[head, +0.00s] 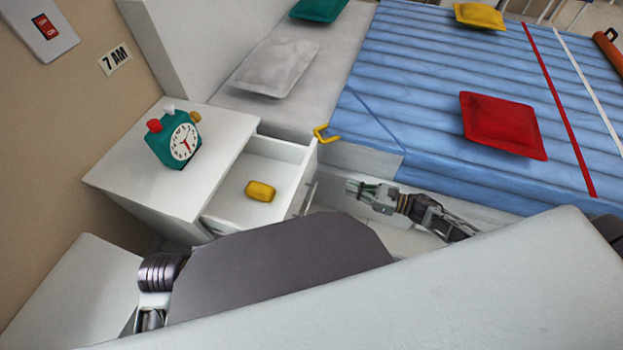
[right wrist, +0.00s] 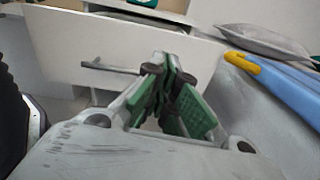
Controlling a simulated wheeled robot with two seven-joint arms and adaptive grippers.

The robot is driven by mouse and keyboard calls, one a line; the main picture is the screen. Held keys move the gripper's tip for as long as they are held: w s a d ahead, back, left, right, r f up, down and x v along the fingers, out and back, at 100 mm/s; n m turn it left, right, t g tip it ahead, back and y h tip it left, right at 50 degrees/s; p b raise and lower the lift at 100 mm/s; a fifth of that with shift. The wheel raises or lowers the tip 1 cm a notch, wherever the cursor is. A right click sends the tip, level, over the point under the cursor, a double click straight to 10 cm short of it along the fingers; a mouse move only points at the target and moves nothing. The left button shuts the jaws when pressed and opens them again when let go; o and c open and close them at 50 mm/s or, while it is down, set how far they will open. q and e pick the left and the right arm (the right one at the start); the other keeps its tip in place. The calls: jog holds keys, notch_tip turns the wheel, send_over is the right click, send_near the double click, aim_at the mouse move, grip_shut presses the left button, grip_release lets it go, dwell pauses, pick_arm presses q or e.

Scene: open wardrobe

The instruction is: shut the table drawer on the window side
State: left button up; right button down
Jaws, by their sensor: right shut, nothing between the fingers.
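The white bedside table (head: 205,150) stands left of the bed, and its drawer (head: 285,150) is pulled out toward the right of the picture. A small yellow block (head: 260,191) lies inside the drawer. The drawer front also shows in the right wrist view (right wrist: 75,40), with its grey bar handle (right wrist: 108,68). My right gripper (head: 357,188) is shut and empty, a little to the right of the drawer front. Its green-padded fingers (right wrist: 172,68) point toward the front, beside the handle; contact cannot be told. My left gripper is not seen.
A green alarm clock (head: 178,138) stands on the table top. The bed with its blue striped cover (head: 420,80) lies right of the drawer, close to my right gripper. A yellow hook-shaped piece (head: 325,134) sits at the bed's corner. A white panel (head: 450,280) fills the foreground.

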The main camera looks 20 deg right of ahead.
jog(key=shift+s+a+r+n+y, duration=0.2)
jog(key=shift+s+n+y, duration=0.15)
jog(key=shift+n, duration=0.35)
jog(key=shift+a, duration=0.1)
jog(key=b, duration=0.2)
send_near(303, 177)
jog(key=x, duration=0.4)
jog(key=shift+w, duration=0.1)
jog(key=shift+b+x, duration=0.3)
jog(key=shift+x, duration=0.75)
jog(key=shift+w+a, duration=0.2)
jog(key=shift+a, duration=0.15)
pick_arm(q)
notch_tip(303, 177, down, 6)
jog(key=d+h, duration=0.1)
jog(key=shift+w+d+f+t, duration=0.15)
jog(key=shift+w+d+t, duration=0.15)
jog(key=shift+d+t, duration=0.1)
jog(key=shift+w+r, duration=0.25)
pick_arm(e)
jog(key=shift+w+a, duration=0.1)
jog(key=shift+a, duration=0.05)
